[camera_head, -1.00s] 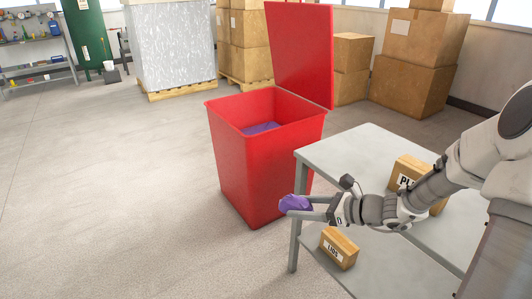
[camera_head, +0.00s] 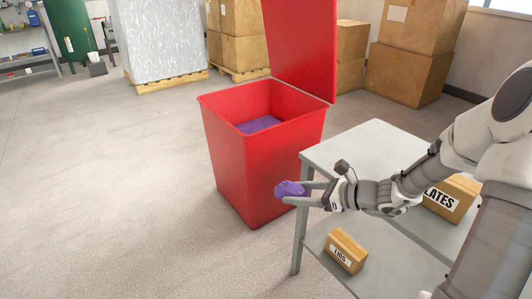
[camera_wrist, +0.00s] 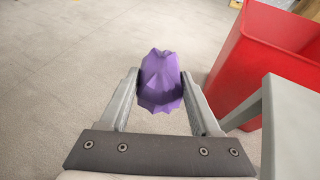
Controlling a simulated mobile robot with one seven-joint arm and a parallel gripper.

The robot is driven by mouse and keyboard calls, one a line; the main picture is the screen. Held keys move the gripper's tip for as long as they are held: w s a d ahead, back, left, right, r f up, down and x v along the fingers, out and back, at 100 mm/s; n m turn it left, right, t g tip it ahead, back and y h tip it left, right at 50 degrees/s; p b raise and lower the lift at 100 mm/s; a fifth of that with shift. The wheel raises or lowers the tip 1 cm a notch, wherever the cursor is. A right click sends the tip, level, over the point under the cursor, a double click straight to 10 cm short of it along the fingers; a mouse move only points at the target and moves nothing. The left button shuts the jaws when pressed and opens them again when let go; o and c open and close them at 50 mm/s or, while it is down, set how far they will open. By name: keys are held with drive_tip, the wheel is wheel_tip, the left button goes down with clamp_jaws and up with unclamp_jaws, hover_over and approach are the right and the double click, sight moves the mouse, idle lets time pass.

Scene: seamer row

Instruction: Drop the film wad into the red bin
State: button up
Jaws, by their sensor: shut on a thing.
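The film wad (camera_head: 290,189) is a crumpled purple lump. My gripper (camera_head: 303,192) is shut on it, in front of the red bin's near side and beside the grey table. In the wrist view the wad (camera_wrist: 161,82) sits between the two fingertips of my gripper (camera_wrist: 161,90). The red bin (camera_head: 262,165) stands open, its lid (camera_head: 300,45) raised at the back. Purple material (camera_head: 259,124) shows inside it. In the wrist view the bin (camera_wrist: 268,60) is at the upper right, apart from the wad. The wad is outside the bin, lower than its rim.
Cardboard boxes (camera_head: 405,70) and a wrapped pallet load (camera_head: 163,40) stand behind. The floor to the left is clear.

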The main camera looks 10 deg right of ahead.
drive_tip(key=shift+r, duration=0.1)
wheel_tip(320, 180, up, 5)
drive_tip(key=p, duration=1.1)
drive_tip(key=shift+s+d+r, duration=0.1)
drive_tip(key=shift+d, duration=0.05)
drive_tip(key=r+p, duration=0.1)
drive_tip(key=p, duration=0.2)
drive_tip(key=r+p, duration=0.1)
drive_tip(key=p, duration=0.2)
drive_tip(key=shift+s, duration=0.3)
drive_tip(key=r+p, duration=0.1)
drive_tip(key=p, duration=0.2)
drive_tip(key=shift+s, duration=0.25)
